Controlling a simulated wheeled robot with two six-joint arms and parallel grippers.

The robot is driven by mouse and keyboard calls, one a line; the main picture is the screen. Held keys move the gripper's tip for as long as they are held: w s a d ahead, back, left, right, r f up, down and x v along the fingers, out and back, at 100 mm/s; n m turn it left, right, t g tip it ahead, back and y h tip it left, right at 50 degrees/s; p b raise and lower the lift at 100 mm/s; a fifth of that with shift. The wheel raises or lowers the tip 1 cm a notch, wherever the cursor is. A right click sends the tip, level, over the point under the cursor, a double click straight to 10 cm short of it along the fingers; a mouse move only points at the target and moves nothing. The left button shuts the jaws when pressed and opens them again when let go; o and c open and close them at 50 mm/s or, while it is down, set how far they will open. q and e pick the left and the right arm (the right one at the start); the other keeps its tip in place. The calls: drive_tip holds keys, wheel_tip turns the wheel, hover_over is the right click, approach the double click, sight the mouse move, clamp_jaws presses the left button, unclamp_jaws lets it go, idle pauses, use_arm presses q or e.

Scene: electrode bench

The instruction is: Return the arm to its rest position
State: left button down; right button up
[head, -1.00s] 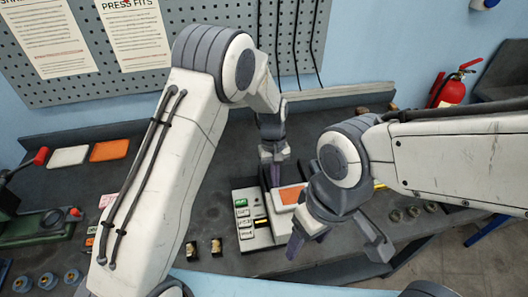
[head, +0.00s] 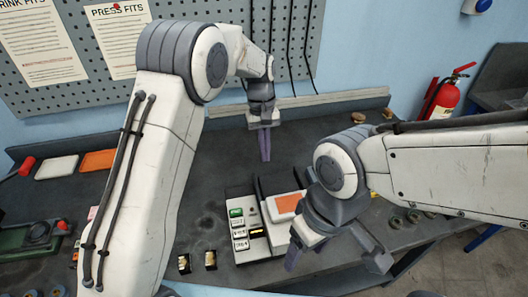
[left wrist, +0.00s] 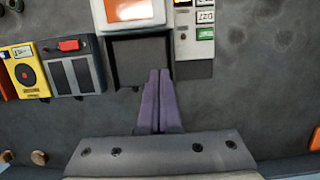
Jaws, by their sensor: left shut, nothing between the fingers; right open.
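My left arm comes in from the left in the head view and bends over the bench. Its gripper (head: 265,158) is shut and empty, pointing down above the bench behind the white device with the orange panel (head: 287,204). In the left wrist view the purple fingers (left wrist: 160,72) are together, in front of a dark square recess (left wrist: 140,60) beside that device. My right gripper (head: 336,260) is open and empty, its fingers spread at the front right of the device. My right arm's upper parts hide some of the bench.
A panel with labelled buttons (head: 239,228) stands left of the device. Two small brass-and-black parts (head: 210,259) lie near the front. White (head: 56,167) and orange (head: 97,160) trays sit at the back left. Several rings (head: 414,216) lie at the right. The back middle is clear.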

use_arm(q)
drive_tip(key=s+d+r+m+t+b, duration=0.1)
drive_tip(key=s+d+r+m, duration=0.15)
drive_tip(key=s, duration=0.55)
drive_tip(key=s+d+r+m, duration=0.2)
drive_tip(key=s+r+m, duration=0.15)
drive_tip(key=s, duration=0.45)
drive_tip(key=s+a+f+m, duration=0.1)
drive_tip(key=s+a+m, duration=0.1)
drive_tip(key=s, duration=0.5)
drive_tip(key=s+a+m+t, duration=0.1)
drive_tip(key=s+a+m, duration=0.1)
drive_tip(key=s, duration=0.5)
drive_tip(key=shift+f+m+t+b, duration=0.3)
drive_tip(key=shift+f+m+b, duration=0.05)
drive_tip(key=shift+m, duration=0.25)
drive_tip(key=shift+a, duration=0.1)
